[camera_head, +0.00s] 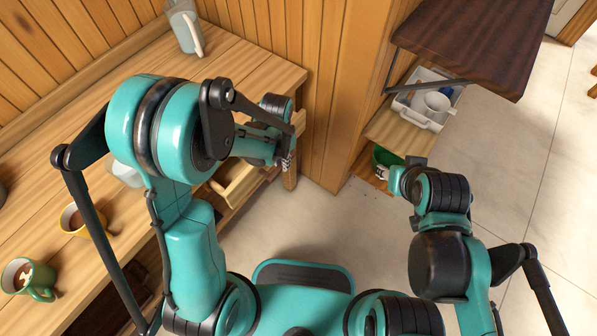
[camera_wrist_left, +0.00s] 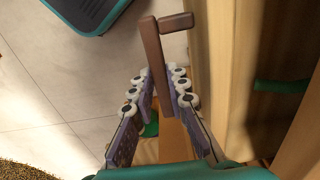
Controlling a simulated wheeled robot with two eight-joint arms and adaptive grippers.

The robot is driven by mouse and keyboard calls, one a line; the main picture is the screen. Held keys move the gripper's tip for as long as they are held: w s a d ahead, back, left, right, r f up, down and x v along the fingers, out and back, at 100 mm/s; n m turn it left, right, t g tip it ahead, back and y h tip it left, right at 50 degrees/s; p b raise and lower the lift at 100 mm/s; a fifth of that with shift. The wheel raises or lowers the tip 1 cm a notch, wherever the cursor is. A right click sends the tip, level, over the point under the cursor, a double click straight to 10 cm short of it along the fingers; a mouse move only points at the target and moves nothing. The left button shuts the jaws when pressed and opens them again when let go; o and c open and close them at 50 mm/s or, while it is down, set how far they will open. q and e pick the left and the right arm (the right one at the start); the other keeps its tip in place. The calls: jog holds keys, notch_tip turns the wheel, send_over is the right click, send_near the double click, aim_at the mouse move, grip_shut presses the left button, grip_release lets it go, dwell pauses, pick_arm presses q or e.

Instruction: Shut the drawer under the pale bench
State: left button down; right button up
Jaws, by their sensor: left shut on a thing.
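The pale wooden bench (camera_head: 262,62) runs along the left in the head view. Its drawer (camera_head: 236,186) shows below the bench edge, standing out from the front, partly covered by my left arm. My left gripper (camera_head: 286,161) is beside the drawer's far end. In the left wrist view its two padded fingers (camera_wrist_left: 162,92) are shut on a brown bar handle (camera_wrist_left: 151,50), which has a short arm at its top. How the handle joins the drawer is hidden. My right gripper (camera_head: 384,174) is small and partly hidden near the low cabinet shelf; its fingers are unclear.
A yellow mug (camera_head: 72,220) and a green mug (camera_head: 28,277) stand on the bench. A grey jug (camera_head: 186,28) stands at the back. At right, an open cabinet holds a white tray (camera_head: 425,108) below a dark flap (camera_head: 470,42). Floor before the bench is clear.

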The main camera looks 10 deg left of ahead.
pick_arm(q)
jog(key=shift+w+a, duration=0.5)
jog(key=shift+a, duration=0.35)
jog(key=shift+w+a, duration=0.45)
jog(key=shift+a, duration=0.35)
jog(key=c, duration=1.5)
grip_release()
jog(key=shift+r, duration=0.1)
notch_tip(320, 180, up, 12)
jog(key=shift+f, duration=0.1)
